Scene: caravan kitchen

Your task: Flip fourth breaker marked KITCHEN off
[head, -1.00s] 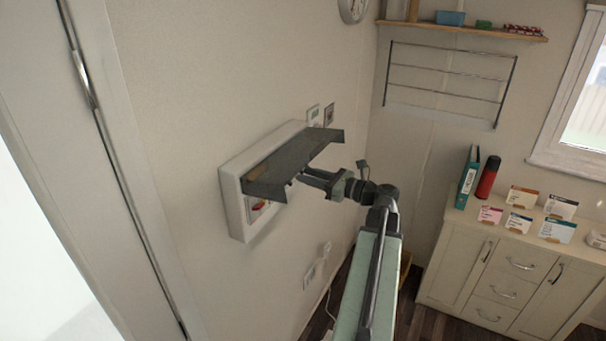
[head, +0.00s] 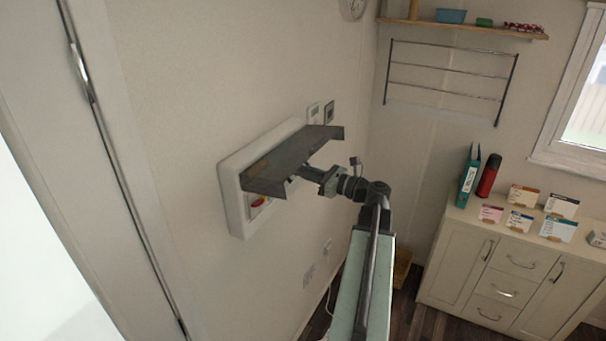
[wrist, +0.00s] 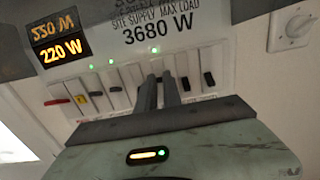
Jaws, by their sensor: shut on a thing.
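The breaker box (head: 236,209) is on the left wall, its dark cover (head: 290,160) raised above the switches. In the wrist view, a row of breakers (wrist: 120,92) runs under a label reading 3680 W. A red lever (wrist: 58,101) is at the left end, and black levers (wrist: 186,83) show to the right. My gripper (wrist: 158,80) is at the middle of the row, shut on a breaker lever that its fingers hide. The KITCHEN marking is not legible. In the head view my gripper (head: 309,173) reaches under the cover.
A display (wrist: 66,52) reads 220 W, and several green lights are lit above the row. A round knob (wrist: 298,26) is on the wall to the right. The cover sits close above my gripper. A cabinet (head: 500,265) stands at right.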

